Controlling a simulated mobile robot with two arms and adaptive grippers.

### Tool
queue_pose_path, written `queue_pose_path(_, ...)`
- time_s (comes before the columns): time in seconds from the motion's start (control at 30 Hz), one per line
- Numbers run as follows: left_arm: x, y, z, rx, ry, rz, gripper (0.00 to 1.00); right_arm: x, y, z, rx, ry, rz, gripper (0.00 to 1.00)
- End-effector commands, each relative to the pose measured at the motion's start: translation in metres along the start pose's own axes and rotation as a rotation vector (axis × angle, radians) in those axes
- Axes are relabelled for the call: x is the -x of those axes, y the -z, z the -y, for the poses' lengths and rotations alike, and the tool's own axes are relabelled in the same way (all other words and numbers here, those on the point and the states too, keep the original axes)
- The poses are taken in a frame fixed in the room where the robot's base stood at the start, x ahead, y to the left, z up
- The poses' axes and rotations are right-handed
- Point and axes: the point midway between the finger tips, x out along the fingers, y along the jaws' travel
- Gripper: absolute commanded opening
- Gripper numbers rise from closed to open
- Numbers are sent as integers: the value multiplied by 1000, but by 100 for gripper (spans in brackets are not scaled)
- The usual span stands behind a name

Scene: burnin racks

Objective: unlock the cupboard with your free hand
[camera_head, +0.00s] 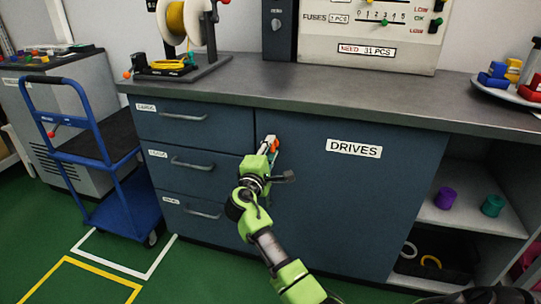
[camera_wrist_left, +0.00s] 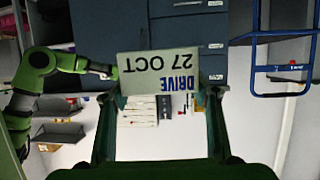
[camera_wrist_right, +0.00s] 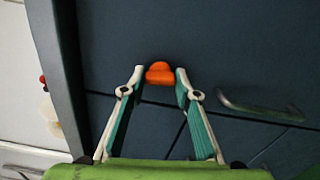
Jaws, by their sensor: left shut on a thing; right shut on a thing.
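The cupboard (camera_head: 340,205) is a dark blue door labelled DRIVES under the counter. My right gripper (camera_head: 270,145) is at its upper left edge, shut on an orange knob (camera_wrist_right: 160,73) on the door. In the right wrist view the knob sits between the fingertips (camera_wrist_right: 160,80); whether it is turned I cannot tell. The door looks closed. My left gripper (camera_wrist_left: 160,95) shows only in the left wrist view, shut on a pale box (camera_wrist_left: 158,66) marked DRIVE 27 OCT, which appears upside down there. It is outside the head view.
Drawers (camera_head: 190,161) with grey handles are left of the door. A blue trolley (camera_head: 126,209) stands further left on the green floor. Open shelves (camera_head: 465,217) with purple and teal items are at the right. The counter (camera_head: 330,92) holds a yellow spool (camera_head: 175,18) and a fuse panel (camera_head: 375,30).

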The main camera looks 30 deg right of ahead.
Motion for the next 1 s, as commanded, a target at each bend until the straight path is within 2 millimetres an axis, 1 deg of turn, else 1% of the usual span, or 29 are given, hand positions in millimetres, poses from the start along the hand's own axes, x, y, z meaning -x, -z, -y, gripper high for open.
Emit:
queue_pose_path(0.03,-2,-5,0,0,0,-1,34,0,1,3,-28,1,0,8)
queue_pose_path(0.1,-4,-8,0,0,0,-1,34,0,0,3,-65,1,1,8)
queue_pose_path(0.33,-6,-14,0,0,0,-1,34,0,0,1,-144,1,0,8)
queue_pose_path(0.9,-6,-15,0,0,0,-1,34,0,0,0,-171,2,0,8)
queue_pose_path(0.93,-6,-15,0,0,0,-1,34,0,0,0,-171,2,0,37)
queue_pose_path(0.97,-6,-15,0,0,0,-1,34,0,0,0,-171,2,0,44)
queue_pose_path(1.0,-6,-15,0,0,0,-1,34,0,0,0,-171,2,0,46)
